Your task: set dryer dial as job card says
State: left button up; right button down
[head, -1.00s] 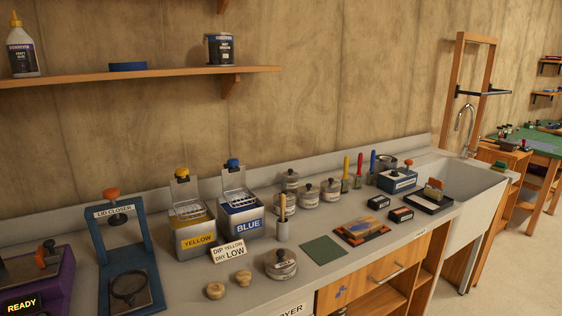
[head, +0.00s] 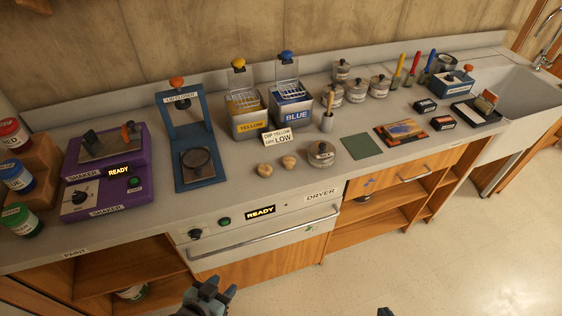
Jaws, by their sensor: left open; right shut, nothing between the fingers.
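The job card (head: 277,137) stands on the counter in front of the dip tanks and reads "DIP YELLOW DRY LOW". The dryer (head: 262,235) is built in below the counter, with a bar handle across its front. Its black dial (head: 195,234) is at the left end of the panel; its setting is too small to read. A green button (head: 224,221) and a lit "READY" display (head: 260,212) are to its right. My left gripper (head: 212,292) is open and empty, below the dial at the bottom edge. Only a tip of my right gripper (head: 385,312) shows; it is shut and empty.
The purple shaker (head: 105,175), with its own dial, and the blue lid closer (head: 190,150) stand on the counter above the dryer. The yellow tank (head: 249,122) and blue tank (head: 291,112) are behind the card. Open shelves flank the dryer; the floor in front is clear.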

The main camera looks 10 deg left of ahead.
aim_at(195, 234)
jog(key=u, duration=1.2)
